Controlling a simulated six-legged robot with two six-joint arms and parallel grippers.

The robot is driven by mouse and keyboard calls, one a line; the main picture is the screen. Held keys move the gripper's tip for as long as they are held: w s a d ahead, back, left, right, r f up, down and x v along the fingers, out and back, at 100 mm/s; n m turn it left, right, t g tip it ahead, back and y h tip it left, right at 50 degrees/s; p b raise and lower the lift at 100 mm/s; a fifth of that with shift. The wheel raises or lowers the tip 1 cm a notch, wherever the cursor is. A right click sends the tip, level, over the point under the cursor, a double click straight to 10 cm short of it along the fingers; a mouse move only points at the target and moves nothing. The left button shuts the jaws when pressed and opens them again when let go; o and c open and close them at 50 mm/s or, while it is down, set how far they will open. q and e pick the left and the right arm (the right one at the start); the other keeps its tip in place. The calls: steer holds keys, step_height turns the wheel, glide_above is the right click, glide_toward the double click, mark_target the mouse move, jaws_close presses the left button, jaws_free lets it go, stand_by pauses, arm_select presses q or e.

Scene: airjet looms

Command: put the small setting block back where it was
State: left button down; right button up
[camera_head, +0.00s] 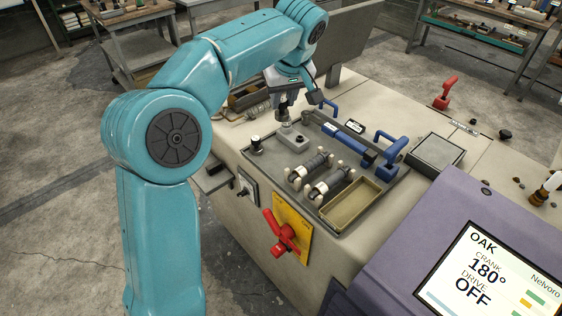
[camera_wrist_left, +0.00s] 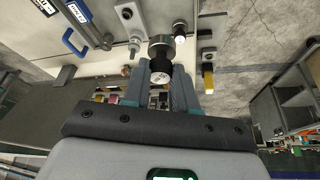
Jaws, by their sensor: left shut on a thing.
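My left gripper (camera_head: 285,112) hangs over the back left part of the grey tool tray (camera_head: 330,207). In the left wrist view its fingers (camera_wrist_left: 168,85) are shut on a small round steel block (camera_wrist_left: 161,41) with a black knob (camera_wrist_left: 160,53). The held block is mostly hidden in the head view; whether it touches the tray cannot be told. A similar black-knobbed steel block (camera_head: 255,143) stands upright at the tray's left corner, and also shows in the left wrist view (camera_wrist_left: 180,29). A grey block with a round post (camera_head: 293,138) lies just in front of the gripper.
A red switch handle (camera_head: 283,236) sticks out on the machine's front. A purple console (camera_head: 440,240) stands at lower right.

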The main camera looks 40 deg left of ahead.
arm_select(q)
step_height(320, 180, down, 17)
steer(key=shift+a+r+b, duration=0.1)
steer(key=shift+r+b, duration=0.05)
steer(key=shift+b, duration=0.45)
steer(key=shift+s+r, duration=0.15)
steer(key=c, duration=1.3)
jaws_free()
steer(key=shift+f, duration=0.25)
steer(key=o, duration=0.4)
steer(key=shift+r, duration=0.1)
